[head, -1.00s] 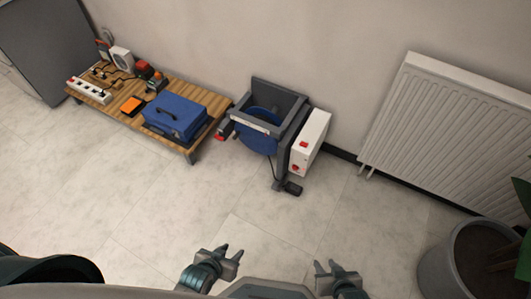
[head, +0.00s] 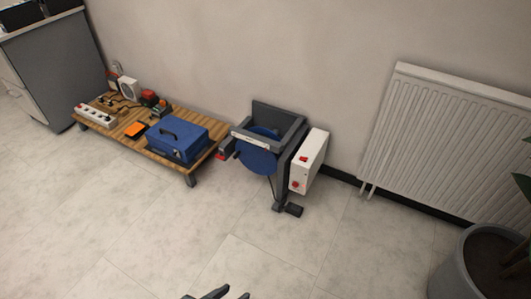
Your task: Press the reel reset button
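A dark grey floor-standing machine (head: 292,135) holds a blue reel (head: 258,160) in the middle of the head view. A white box (head: 314,160) is on its right side. The box carries a red square button or switch (head: 303,158) and a red round knob or button (head: 295,184) below it. I cannot read which one is the reel reset. My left gripper (head: 229,294) shows only its dark fingertips at the bottom edge; they are apart, with nothing visible between them. It is well short of the machine. My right gripper is out of view.
A low wooden table (head: 115,132) at left bears a blue toolbox (head: 178,140), a power strip (head: 95,115) and small devices. A radiator (head: 440,140) and a potted plant (head: 485,265) stand at right. The floor before the machine is clear.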

